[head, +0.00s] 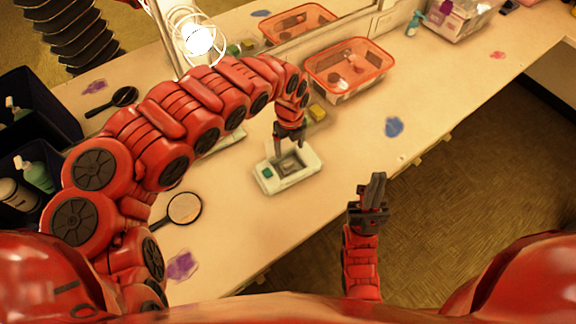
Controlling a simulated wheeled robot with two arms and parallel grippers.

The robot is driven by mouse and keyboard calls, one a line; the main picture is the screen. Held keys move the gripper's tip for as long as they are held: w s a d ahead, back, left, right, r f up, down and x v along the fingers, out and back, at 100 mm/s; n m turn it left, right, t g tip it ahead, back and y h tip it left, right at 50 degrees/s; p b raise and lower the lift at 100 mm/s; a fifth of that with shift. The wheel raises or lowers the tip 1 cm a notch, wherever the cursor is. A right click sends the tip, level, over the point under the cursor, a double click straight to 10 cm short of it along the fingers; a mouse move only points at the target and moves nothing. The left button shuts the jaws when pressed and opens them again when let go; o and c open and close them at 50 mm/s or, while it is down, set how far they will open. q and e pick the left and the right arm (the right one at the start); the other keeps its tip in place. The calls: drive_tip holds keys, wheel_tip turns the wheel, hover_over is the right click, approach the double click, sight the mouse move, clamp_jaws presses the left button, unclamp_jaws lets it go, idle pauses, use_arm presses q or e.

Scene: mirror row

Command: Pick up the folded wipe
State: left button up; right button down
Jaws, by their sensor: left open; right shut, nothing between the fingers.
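A shallow white tray (309,162) lies on the counter in the middle of the head view. A small grey-beige square (291,168) lies in it and looks like the folded wipe, though I cannot be sure. A small green piece (267,174) is at the tray's left end. My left gripper (290,147) is open, pointing down over the tray, its fingers on either side above the square. I cannot tell whether they touch it. My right gripper (373,190) is shut and empty, pointing up in front of the counter, over the floor.
An orange-rimmed basket (377,67) and a yellow block (317,112) are behind the tray. A round black-rimmed hand mirror (184,208) lies left. Dark bins (62,157) with bottles stand far left. Blue (394,127) and purple (182,266) patches mark the counter. The right counter is mostly clear.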

use_arm(q)
hover_over(288, 164)
drive_tip(key=f, duration=0.4)
drive_tip(key=shift+s+d+f, duration=0.1)
drive_tip(key=shift+s+d, duration=0.05)
drive_tip(key=shift+d, duration=0.1)
drive_tip(key=shift+f+p, duration=0.45)
wheel_tip(288, 164, down, 3)
drive_tip(key=shift+a+p, duration=0.1)
drive_tip(key=shift+p, duration=0.45)
drive_tip(key=shift+a+f, duration=0.15)
drive_tip(key=shift+f, duration=0.55)
clamp_jaws()
